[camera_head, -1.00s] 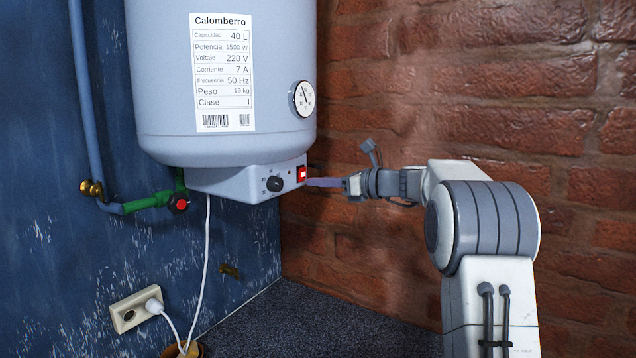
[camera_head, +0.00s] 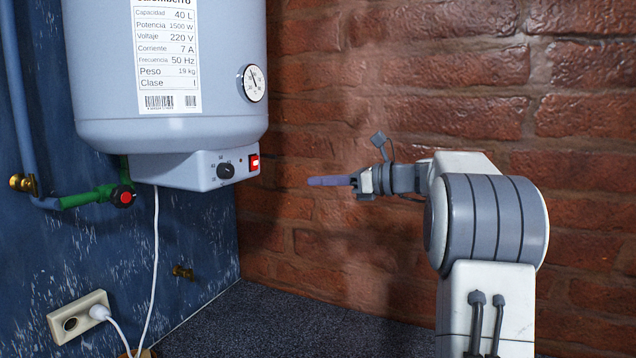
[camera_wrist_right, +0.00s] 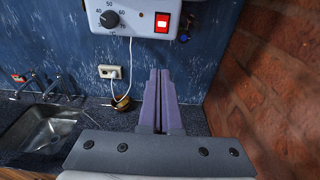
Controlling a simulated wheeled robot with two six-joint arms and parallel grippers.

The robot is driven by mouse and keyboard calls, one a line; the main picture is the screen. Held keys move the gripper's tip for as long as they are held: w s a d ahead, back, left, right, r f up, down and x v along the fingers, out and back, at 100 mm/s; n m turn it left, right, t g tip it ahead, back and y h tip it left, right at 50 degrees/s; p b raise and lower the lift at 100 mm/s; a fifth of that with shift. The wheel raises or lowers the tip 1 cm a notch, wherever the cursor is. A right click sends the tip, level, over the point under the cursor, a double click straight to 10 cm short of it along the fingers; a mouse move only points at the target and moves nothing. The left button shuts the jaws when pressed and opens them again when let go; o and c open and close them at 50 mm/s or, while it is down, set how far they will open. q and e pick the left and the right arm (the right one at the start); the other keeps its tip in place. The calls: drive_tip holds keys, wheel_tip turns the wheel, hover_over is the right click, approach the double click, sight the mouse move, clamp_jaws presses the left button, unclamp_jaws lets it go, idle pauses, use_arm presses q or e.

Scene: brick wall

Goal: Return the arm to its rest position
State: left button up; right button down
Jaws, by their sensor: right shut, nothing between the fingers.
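My right gripper (camera_head: 330,181) is in the head view, right of the water heater, with its purple fingers pointing left. Its fingers are shut and empty, and a clear gap lies between the tips and the heater's red switch (camera_head: 254,162). In the right wrist view the shut fingers (camera_wrist_right: 160,85) point away from the camera, below the heater's control box (camera_wrist_right: 122,18). The red switch also shows there (camera_wrist_right: 162,22), lit, beside the black knob (camera_wrist_right: 109,19). My right arm (camera_head: 487,220) stands at the right of the head view. My left gripper is not in view.
The grey water heater (camera_head: 165,80) hangs on the blue wall, with a gauge (camera_head: 252,83) and a green pipe (camera_head: 90,197) below. A brick wall (camera_head: 400,120) stands behind my right arm. A socket (camera_head: 78,318) is low on the left. A sink (camera_wrist_right: 45,140) shows in the wrist view.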

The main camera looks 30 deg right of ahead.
drive_tip(key=s+a+f+n+g, duration=0.3)
drive_tip(key=a+f+n, duration=0.15)
drive_tip(key=a, duration=0.35)
drive_tip(key=s+a+f+n+g, duration=0.3)
drive_tip(key=a+f, duration=0.2)
drive_tip(key=a, duration=0.3)
drive_tip(key=s+a+f+n+g, duration=0.3)
drive_tip(key=a+f+n, duration=0.1)
drive_tip(key=a, duration=0.3)
drive_tip(key=s+a+f+n+g+h, duration=0.2)
drive_tip(key=s+a+f+n+h, duration=0.15)
drive_tip(key=s+f+n, duration=0.5)
drive_tip(key=s+a+f+n+g+h, duration=0.25)
drive_tip(key=s+a+f+n, duration=0.2)
drive_tip(key=s, duration=0.65)
drive_tip(key=s+d+f+n+h+b, duration=0.1)
drive_tip(key=s+d+f+n+h, duration=0.2)
drive_tip(key=s+f+n, duration=0.2)
drive_tip(key=s+n, duration=0.3)
drive_tip(key=n, duration=0.3)
drive_tip(key=shift+s+d+f, duration=0.15)
drive_tip(key=shift+d+f, duration=0.05)
drive_tip(key=shift+d, duration=0.05)
drive_tip(key=shift+t, duration=0.25)
